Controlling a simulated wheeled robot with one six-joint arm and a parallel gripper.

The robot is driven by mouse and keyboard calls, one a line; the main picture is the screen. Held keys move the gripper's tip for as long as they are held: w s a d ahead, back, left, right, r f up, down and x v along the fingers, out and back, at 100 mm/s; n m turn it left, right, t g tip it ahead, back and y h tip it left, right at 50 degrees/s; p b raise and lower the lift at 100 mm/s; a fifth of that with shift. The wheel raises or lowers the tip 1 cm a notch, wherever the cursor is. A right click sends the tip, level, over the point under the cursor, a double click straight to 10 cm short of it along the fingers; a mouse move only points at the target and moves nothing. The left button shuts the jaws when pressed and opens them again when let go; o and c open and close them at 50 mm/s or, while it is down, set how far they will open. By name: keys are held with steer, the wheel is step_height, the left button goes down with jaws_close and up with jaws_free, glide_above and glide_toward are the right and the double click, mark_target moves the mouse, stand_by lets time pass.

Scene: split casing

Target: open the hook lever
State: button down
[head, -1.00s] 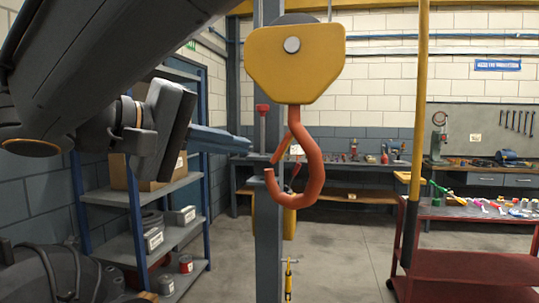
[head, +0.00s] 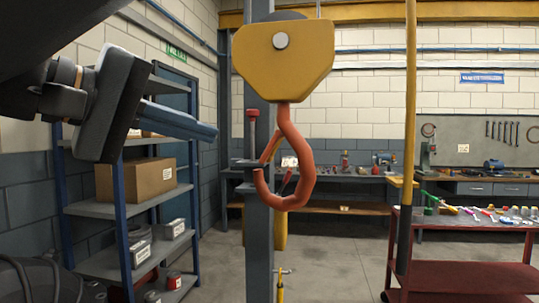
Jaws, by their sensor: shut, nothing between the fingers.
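A red-orange crane hook (head: 304,165) hangs from a yellow block (head: 284,58) in the middle of the head view. A thin upright rod with a red knob (head: 252,113) stands against the grey column behind the hook; I cannot tell which of these parts is the hook lever. My gripper (head: 214,132) is at the left, its blue-grey fingers shut and empty, pointing right. Its tips appear left of the column and hook, apart from both in the picture.
A blue-framed shelf with a cardboard box (head: 137,180) and cans stands at the left. A yellow pole (head: 410,100) rises at the right by a red cart (head: 460,268) with small coloured things. A workbench runs along the back wall. Open floor (head: 340,265) lies between.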

steer(key=shift+r+b, duration=0.45)
steer(key=shift+b, duration=0.6)
steer(key=p+x, duration=0.2)
steer(key=x, duration=1.2)
steer(key=shift+f+p, duration=0.2)
steer(key=shift+p, duration=0.15)
